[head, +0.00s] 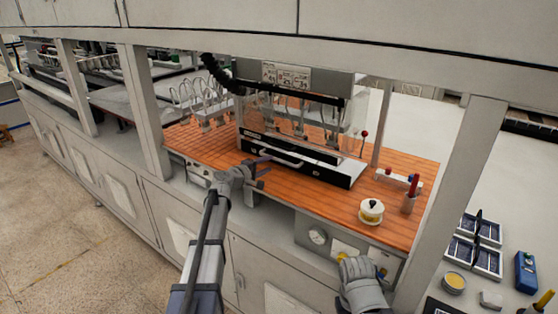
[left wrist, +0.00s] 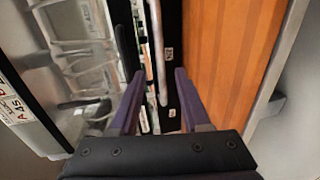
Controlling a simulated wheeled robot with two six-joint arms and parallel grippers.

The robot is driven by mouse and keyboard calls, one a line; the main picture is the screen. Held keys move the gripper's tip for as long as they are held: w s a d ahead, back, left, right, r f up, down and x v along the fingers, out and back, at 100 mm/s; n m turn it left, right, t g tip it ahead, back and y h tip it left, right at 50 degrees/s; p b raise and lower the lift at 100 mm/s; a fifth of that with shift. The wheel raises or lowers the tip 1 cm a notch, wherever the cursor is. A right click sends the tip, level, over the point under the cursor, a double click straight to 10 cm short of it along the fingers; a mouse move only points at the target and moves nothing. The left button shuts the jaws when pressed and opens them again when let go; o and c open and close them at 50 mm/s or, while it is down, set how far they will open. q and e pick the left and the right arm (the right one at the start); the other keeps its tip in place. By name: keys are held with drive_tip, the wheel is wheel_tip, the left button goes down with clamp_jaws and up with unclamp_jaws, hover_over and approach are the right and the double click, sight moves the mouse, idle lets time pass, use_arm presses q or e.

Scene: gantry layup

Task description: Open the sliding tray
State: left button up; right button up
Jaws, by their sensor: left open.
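The sliding tray (head: 318,169) is a low unit with a black front and a pale bar handle (head: 280,158), under the machine on the orange slatted worktop. My left gripper (head: 262,167) is open with purple fingers, close to the left end of the handle. In the left wrist view, the handle (left wrist: 157,45) runs between the open fingers of my left gripper (left wrist: 159,75), in front of the black tray front (left wrist: 170,60). I cannot tell whether the fingers touch it. My right arm's grey end shows at the bottom right of the head view; its jaw opening is unclear.
The orange worktop (head: 215,147) is clear in front of the tray. A white spool (head: 371,211) and a cup with a red-handled tool (head: 408,203) stand at its right. Pale posts (head: 452,190) frame the bay. Wire racks (head: 205,105) stand at the left.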

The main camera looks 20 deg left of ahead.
sight(277, 160)
use_arm(q)
drive_tip(key=b+x, duration=0.1)
drive_tip(key=x, duration=0.6)
drive_tip(key=shift+w+f, duration=0.1)
drive_tip(key=shift+w, duration=0.25)
drive_tip(key=shift+s, duration=0.1)
clamp_jaws()
idle(1.0)
